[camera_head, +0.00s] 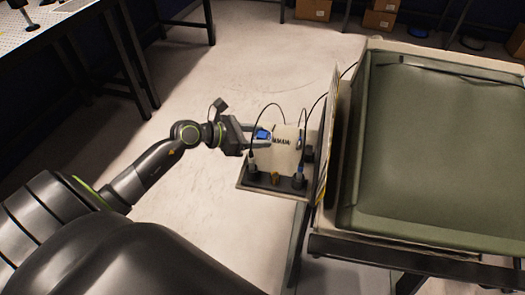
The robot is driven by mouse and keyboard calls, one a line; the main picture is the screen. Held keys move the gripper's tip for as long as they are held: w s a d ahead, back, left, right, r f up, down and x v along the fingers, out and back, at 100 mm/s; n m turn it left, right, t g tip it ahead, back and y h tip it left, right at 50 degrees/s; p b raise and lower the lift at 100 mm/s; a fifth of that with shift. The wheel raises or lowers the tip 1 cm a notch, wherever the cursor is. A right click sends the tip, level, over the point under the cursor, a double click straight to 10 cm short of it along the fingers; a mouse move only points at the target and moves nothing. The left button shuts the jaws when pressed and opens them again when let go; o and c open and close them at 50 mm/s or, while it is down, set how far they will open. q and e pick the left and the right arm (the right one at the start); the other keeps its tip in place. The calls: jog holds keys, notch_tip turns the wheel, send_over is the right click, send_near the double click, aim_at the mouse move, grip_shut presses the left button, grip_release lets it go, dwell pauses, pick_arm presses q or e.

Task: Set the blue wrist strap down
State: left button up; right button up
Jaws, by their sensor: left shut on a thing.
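The blue wrist strap (263,134) shows as a small blue patch between the fingers of my left gripper (254,135). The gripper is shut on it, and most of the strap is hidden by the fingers. The gripper is over the left part of a small side shelf (250,183), right beside a pale boxy device (285,146). I cannot tell whether the strap touches the device or the shelf. My right gripper is not in view.
Black cables rise from a dark strip (277,181) along the shelf's front. A large green tray (440,150) on a stand fills the right side. A dark-framed bench (60,25) is at the upper left. Cardboard boxes (313,9) sit at the back. Open floor lies between.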

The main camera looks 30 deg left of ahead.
aim_at(255, 154)
pick_arm(q)
jog(key=shift+f+b, duration=0.3)
jog(key=shift+f, duration=2.2)
jog(key=shift+f, duration=0.15)
jog(key=o, duration=1)
jog(key=shift+c, duration=0.2)
jog(key=shift+r, duration=0.25)
jog(key=shift+s+a, duration=0.2)
jog(key=v, duration=1.1)
jog(key=shift+b, duration=0.45)
